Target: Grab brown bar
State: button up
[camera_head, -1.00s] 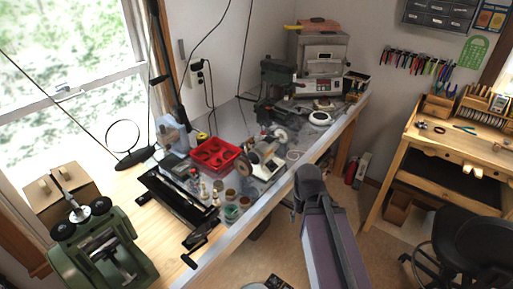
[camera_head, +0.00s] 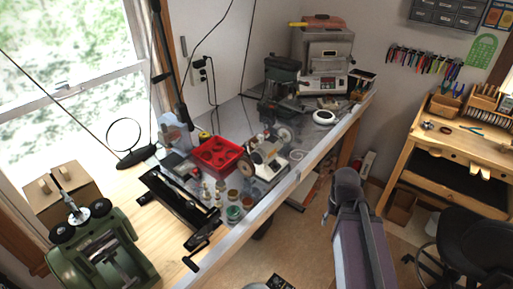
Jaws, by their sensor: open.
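I cannot make out for certain which thing is the brown bar. A reddish-brown slab-like item (camera_head: 322,21) with a yellow handle lies on top of the grey kiln (camera_head: 324,57) at the back of the bench. My arm rises from the bottom edge, right of centre, with its dark rounded joint in front of the bench's right side. My gripper's fingers cannot be seen.
The long bench (camera_head: 292,186) holds a red tray (camera_head: 215,157), a grinder, small jars and a black tool. A green rolling mill (camera_head: 103,250) stands at lower left. At right are a wooden workbench (camera_head: 455,146) and black chair (camera_head: 470,235). Some floor is clear between.

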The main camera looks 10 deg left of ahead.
aim_at(254, 143)
jog(key=z, duration=0.1)
jog(key=k, duration=0.95)
jog(key=u, duration=0.5)
jog(key=i, duration=0.95)
